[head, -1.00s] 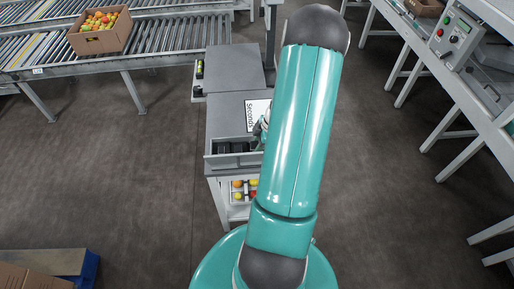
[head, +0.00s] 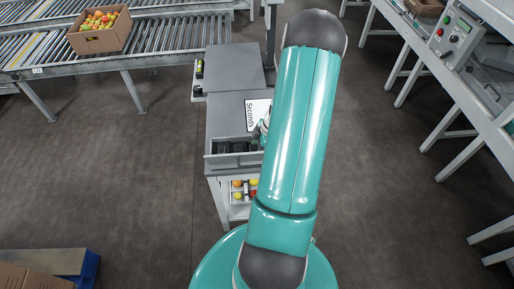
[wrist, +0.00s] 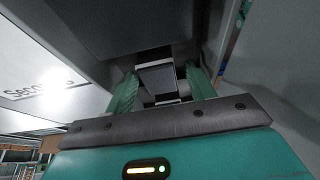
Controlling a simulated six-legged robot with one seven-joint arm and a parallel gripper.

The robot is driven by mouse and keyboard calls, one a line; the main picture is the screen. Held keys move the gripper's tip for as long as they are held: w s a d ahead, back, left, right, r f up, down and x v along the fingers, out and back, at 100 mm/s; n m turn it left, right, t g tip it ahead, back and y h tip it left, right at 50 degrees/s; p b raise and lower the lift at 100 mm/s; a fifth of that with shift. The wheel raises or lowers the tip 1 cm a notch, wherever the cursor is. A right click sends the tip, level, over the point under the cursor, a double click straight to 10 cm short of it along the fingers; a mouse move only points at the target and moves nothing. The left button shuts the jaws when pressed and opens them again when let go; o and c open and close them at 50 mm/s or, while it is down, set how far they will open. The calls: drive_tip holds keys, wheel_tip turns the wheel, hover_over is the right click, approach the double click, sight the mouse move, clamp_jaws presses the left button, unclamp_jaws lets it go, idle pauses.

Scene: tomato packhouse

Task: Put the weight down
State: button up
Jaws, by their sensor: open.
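My gripper (wrist: 163,87) shows in the wrist view with its two green fingers apart. A small dark grey block with a paler edge (wrist: 157,78), which looks like the weight, lies between the fingers. Gaps show beside it, though I cannot tell whether either finger touches it. In the head view my arm hides most of the gripper. Dark pieces (head: 234,147) sit in a grey open-topped tray (head: 222,161) at the near end of the grey bench. I cannot tell these pieces apart.
A white "Seconds" sign (head: 256,112) stands on the grey bench (head: 224,113) close to my gripper. Tomatoes (head: 238,184) lie on a shelf below. A roller conveyor (head: 50,50) carries a fruit box (head: 100,37) at back left. The floor left of the bench is clear.

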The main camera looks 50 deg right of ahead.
drive_tip(key=v, duration=1.2)
drive_tip(key=w+a+r+m+h, duration=0.1)
drive_tip(key=w+a+r, duration=0.2)
drive_tip(key=a+r, duration=0.25)
drive_tip(key=w+a+r+m+g, duration=0.1)
drive_tip(key=w+a+r, duration=0.2)
drive_tip(key=a+r, duration=0.25)
drive_tip(key=w+a+r+m+h, duration=0.1)
drive_tip(key=w+a+r, duration=0.2)
drive_tip(key=a+r, duration=0.25)
drive_tip(key=s+a+r+m+t, duration=0.1)
drive_tip(key=s+a+r, duration=0.1)
drive_tip(key=a, duration=0.5)
drive_tip(key=s+a+r+m+t, duration=0.1)
drive_tip(key=s+a+r+m, duration=0.1)
drive_tip(key=a+r, duration=0.3)
drive_tip(key=s+a+r+m+t, duration=0.1)
drive_tip(key=s+a+r+m, duration=0.1)
drive_tip(key=a, duration=0.8)
drive_tip(key=shift+s+r+h, duration=0.4)
drive_tip(key=shift+s+r, duration=0.4)
drive_tip(key=shift+s, duration=0.4)
